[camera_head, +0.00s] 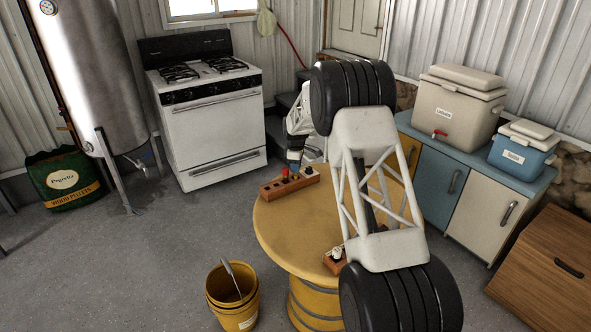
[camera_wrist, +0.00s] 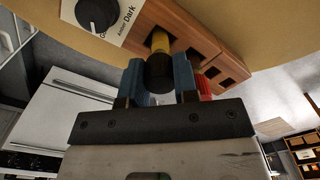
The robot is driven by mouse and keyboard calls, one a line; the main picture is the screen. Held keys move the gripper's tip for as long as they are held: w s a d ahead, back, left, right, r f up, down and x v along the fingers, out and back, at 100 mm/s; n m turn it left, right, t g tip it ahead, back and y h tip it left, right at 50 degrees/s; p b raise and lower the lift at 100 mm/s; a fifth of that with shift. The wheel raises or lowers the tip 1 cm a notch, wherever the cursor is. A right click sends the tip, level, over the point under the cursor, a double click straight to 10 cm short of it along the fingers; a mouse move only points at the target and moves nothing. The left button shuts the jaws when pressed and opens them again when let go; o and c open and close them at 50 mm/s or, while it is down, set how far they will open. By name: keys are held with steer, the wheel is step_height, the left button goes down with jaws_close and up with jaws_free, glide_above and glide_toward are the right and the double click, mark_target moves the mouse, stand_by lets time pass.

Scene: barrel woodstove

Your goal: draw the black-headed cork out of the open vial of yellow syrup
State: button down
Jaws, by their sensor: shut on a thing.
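My gripper (camera_wrist: 160,66) has its two blue fingers shut on either side of the black-headed cork (camera_wrist: 160,75) in the wrist view. The yellow syrup vial (camera_wrist: 160,42) shows just beyond the black head, in line with it, standing in a wooden rack (camera_wrist: 205,45). The cork's shaft is hidden, so I cannot tell how deep it sits. In the head view my gripper (camera_head: 294,164) is over the rack (camera_head: 272,190) at the far left of the round yellow table (camera_head: 290,228). A red-topped piece (camera_head: 285,174) stands in the rack beside the gripper; red also shows by the right finger.
The rack has a label reading "Amber Dark" and a black knob (camera_wrist: 97,14); several square holes are empty. A second small rack (camera_head: 333,264) stands at the table's front right, partly behind my arm. A yellow bucket (camera_head: 232,292) is on the floor. The table's middle is clear.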

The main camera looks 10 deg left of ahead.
steer(key=shift+r, duration=1.15)
stand_by(2.3)
steer(key=shift+r, duration=2.85)
